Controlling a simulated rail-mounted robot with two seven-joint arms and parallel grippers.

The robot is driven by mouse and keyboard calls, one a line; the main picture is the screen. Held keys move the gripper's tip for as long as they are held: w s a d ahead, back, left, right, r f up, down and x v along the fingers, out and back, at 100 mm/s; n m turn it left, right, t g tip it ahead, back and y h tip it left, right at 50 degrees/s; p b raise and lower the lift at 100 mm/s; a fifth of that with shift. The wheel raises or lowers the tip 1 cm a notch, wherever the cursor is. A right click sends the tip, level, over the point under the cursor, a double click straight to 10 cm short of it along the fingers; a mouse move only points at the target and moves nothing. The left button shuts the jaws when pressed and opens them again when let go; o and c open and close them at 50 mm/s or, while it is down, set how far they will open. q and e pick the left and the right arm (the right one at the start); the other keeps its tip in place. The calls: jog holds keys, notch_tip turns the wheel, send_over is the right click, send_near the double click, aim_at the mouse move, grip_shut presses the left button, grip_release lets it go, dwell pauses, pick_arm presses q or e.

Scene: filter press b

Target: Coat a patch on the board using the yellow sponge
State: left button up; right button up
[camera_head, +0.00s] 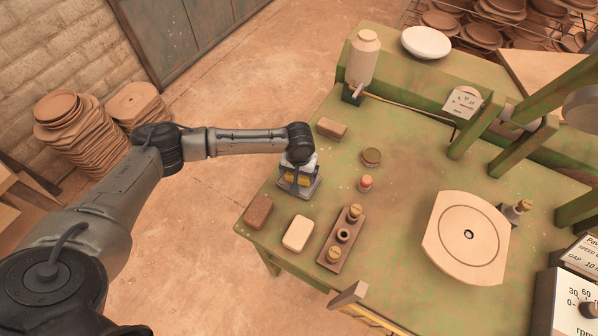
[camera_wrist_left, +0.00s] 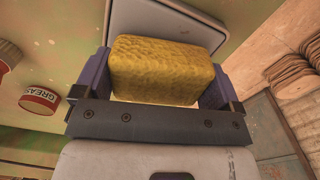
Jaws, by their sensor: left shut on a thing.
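My left gripper (camera_head: 297,178) is shut on the yellow sponge (camera_head: 296,174) at the left part of the green table. In the left wrist view the sponge (camera_wrist_left: 168,70) sits squarely between the two fingers of the gripper (camera_wrist_left: 165,80). A shallow grey tray (camera_head: 284,190) lies under the sponge; I cannot tell whether they touch. A cream board (camera_head: 450,250) with cut sides, drawn rings and a dark centre lies at the right of the table, well apart from the sponge. My right gripper is not in view.
Near the tray are a brown block (camera_head: 258,211), a cream block (camera_head: 298,233), a wooden rack (camera_head: 333,250), a small red-topped jar (camera_head: 365,183) and a round tin (camera_head: 371,157). A dark-stemmed knob (camera_head: 518,210) stands beside the board. Green posts (camera_head: 482,125) rise behind it.

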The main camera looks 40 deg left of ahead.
pick_arm(q)
jog(key=shift+f, duration=0.5)
dwell(0.8)
dwell(0.5)
dwell(0.7)
jog(key=shift+f+p, duration=0.1)
jog(key=shift+p, duration=0.35)
dwell(0.4)
jog(key=shift+f, duration=0.1)
dwell(1.0)
jog(key=shift+p, duration=0.3)
notch_tip(320, 180, up, 2)
jog(key=shift+r+p, duration=0.1)
jog(key=shift+p, duration=1.05)
notch_tip(320, 180, up, 5)
jog(key=p, duration=0.6)
jog(key=shift+r+p, duration=0.1)
jog(key=shift+p, duration=0.25)
